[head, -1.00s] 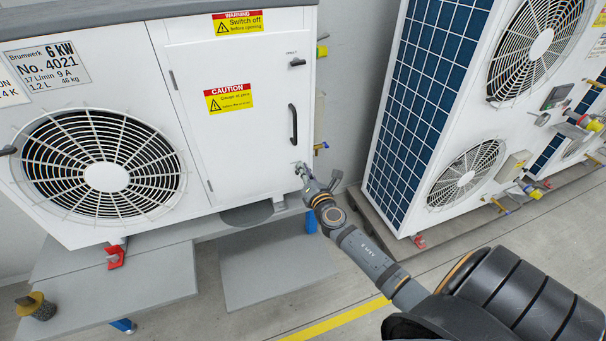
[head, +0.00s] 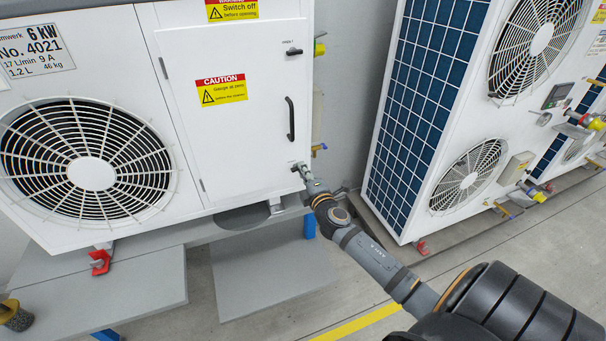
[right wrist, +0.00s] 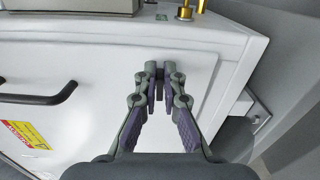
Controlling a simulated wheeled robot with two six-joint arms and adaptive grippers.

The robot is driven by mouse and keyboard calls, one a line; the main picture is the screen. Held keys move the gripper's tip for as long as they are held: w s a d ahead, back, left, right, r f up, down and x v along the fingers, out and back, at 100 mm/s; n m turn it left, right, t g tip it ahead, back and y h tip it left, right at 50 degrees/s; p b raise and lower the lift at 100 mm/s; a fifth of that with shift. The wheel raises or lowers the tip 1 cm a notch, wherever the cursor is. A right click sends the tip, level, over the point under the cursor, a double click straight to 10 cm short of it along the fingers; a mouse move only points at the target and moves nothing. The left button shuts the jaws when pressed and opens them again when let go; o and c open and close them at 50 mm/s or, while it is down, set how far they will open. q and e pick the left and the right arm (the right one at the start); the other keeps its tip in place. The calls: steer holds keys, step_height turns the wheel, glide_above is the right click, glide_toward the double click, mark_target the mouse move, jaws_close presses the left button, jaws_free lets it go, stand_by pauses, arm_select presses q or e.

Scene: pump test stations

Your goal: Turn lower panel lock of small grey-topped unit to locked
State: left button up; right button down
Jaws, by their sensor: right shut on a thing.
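The small grey-topped unit (head: 240,140) is the white cabinet at the left in the head view. Its door panel has a dark upper lock lever (head: 293,52), lying about level. My right gripper (head: 301,170) is at the lower right corner of the panel, shut on the lower panel lock (head: 294,167). My left gripper is not in view.
A black door handle (head: 291,119) is above my right gripper; it also shows in the right wrist view (right wrist: 40,96). Brass fittings (right wrist: 190,8) are near the fingers there. A taller unit with a blue grid side (head: 415,120) stands to the right, across a gap.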

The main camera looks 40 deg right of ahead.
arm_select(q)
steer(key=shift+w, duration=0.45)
arm_select(e)
steer(key=shift+f+m, duration=0.1)
steer(key=shift+m, duration=0.3)
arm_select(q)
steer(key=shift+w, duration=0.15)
arm_select(e)
steer(key=c, duration=1.5)
jaws_free()
steer(key=v, duration=1.2)
